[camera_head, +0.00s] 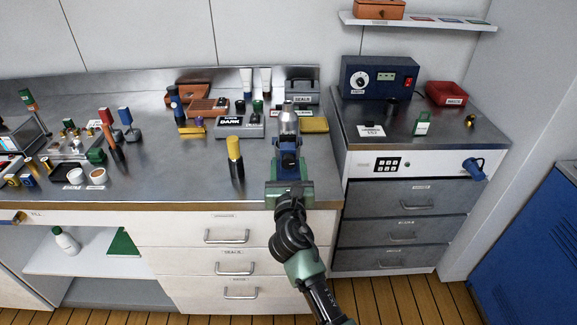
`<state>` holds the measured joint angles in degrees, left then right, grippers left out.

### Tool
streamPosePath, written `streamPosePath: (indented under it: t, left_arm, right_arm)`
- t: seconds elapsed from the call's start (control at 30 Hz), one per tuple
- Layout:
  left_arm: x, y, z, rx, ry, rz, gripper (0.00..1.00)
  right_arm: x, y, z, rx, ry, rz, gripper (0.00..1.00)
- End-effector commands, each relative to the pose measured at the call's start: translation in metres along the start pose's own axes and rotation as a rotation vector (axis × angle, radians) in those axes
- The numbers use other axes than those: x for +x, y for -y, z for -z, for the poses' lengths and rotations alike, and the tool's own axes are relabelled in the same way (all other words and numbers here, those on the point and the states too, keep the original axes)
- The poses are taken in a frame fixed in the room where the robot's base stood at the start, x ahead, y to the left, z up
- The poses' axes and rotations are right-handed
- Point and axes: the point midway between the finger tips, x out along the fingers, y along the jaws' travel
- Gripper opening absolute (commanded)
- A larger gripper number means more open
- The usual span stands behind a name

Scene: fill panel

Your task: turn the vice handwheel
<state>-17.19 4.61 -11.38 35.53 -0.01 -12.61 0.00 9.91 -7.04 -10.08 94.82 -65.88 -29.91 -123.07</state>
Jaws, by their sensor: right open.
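The blue vice (287,146) stands at the front edge of the steel bench, right of the middle. A silver rounded piece (287,121) shows upright at its top; I cannot tell whether the jaws clamp it. My right arm comes up from the bottom, and my right gripper (289,187) is open right in front of the vice, at the bench edge. The handwheel is not clearly seen; the gripper covers the vice's lower front. I cannot tell whether the fingers touch it. My left gripper is not in view.
A yellow-and-black upright tool (235,158) stands left of the vice. A yellow block (314,125) lies behind it to the right. The steel bench (180,165) has bare room further left. A drawer cabinet (405,215) with a blue control box (378,77) stands to the right.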

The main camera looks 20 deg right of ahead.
Motion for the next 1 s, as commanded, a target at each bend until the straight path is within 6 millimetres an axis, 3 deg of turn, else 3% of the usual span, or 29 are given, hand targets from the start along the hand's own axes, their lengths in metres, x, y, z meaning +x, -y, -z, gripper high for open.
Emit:
streamPosePath:
  t: [0.07, 0.2, 0.27, 0.47, 0.8, 1.0]
  left_arm:
    - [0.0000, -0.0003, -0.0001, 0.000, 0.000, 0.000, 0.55]
    - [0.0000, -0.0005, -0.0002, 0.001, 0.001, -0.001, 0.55]
    - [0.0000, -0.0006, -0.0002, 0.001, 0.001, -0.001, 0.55]
    - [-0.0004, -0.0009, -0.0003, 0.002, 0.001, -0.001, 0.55]
    - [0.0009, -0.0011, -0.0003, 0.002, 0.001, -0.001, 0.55]
    - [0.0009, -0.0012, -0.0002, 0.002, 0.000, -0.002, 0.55]
  right_arm:
    - [-0.0002, -0.0001, 0.0000, 0.001, 0.000, 0.000, 0.54]
    - [-0.0003, -0.0001, 0.0000, 0.001, 0.000, 0.000, 0.15]
    - [-0.0003, -0.0001, 0.0001, 0.001, 0.000, 0.000, 0.00]
    - [-0.0004, -0.0003, 0.0000, 0.050, 0.000, 0.000, 0.00]
    - [-0.0005, -0.0005, 0.0006, 0.333, -0.001, 0.001, 0.00]
    - [-0.0005, -0.0006, 0.0005, 0.352, -0.001, 0.001, 0.00]
